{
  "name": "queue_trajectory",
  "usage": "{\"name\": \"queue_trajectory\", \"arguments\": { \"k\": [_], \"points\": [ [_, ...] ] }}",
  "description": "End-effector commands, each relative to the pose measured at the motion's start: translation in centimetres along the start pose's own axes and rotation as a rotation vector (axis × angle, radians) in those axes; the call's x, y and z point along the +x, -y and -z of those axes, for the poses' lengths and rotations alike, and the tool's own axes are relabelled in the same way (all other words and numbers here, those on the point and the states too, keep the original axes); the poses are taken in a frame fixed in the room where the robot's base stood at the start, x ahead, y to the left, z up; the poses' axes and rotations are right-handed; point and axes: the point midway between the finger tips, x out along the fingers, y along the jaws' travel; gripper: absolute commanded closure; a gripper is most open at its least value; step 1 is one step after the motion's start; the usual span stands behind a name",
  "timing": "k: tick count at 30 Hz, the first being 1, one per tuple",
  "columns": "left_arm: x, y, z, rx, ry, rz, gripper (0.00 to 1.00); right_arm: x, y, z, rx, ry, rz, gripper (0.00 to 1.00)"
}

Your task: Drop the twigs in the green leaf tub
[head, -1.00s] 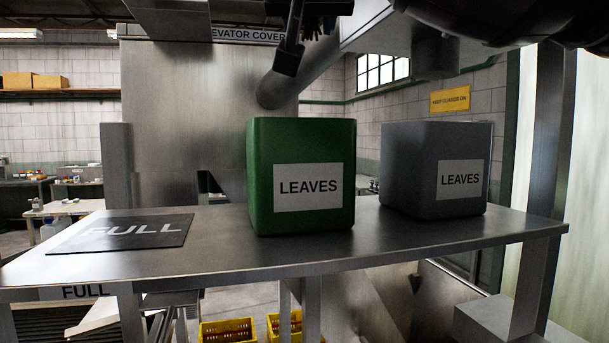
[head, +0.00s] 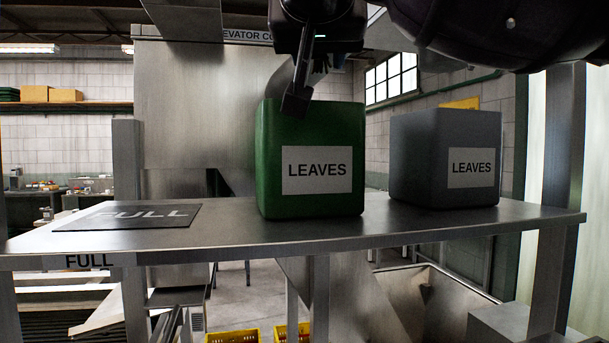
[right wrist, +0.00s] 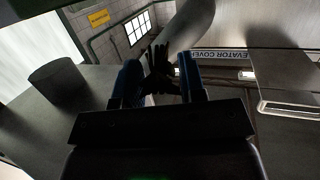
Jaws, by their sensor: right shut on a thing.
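The green leaf tub (head: 310,203) stands on the steel shelf, with a white LEAVES label facing me. My right gripper (head: 297,98) comes down from the top of the head view, and one dark finger overlaps the tub's upper front edge. In the right wrist view the right gripper (right wrist: 160,78) is shut on a bunch of dark twigs (right wrist: 160,60) between its blue fingertips. The tub's inside is hidden. My left gripper is not in view.
A grey tub (head: 445,192) labelled LEAVES stands to the right on the steel shelf (head: 235,235). A dark FULL mat (head: 130,215) lies at the shelf's left. Yellow crates (head: 233,336) sit below. The shelf between mat and green tub is clear.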

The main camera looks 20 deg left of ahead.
Motion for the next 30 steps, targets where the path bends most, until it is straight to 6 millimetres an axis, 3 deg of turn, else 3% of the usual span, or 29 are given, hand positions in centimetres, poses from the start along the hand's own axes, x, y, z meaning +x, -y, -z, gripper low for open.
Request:
{"name": "queue_trajectory", "arguments": {
  "k": [2,3,9,20,30],
  "points": [
    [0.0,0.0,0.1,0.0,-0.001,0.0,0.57,-0.1,0.0,0.1,0.0,-0.001,0.0,0.85],
    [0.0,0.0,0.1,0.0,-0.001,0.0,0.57,-0.1,0.0,0.1,0.0,-0.001,0.0,0.61],
    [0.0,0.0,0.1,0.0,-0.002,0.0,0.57,0.0,0.0,0.1,0.0,0.0,0.0,0.33],
    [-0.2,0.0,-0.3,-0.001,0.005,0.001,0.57,-0.6,0.0,0.0,0.0,0.0,0.001,0.33],
    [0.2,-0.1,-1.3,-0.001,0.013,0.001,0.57,-6.0,0.0,-0.1,0.0,-0.001,0.003,0.33]
  ]
}}
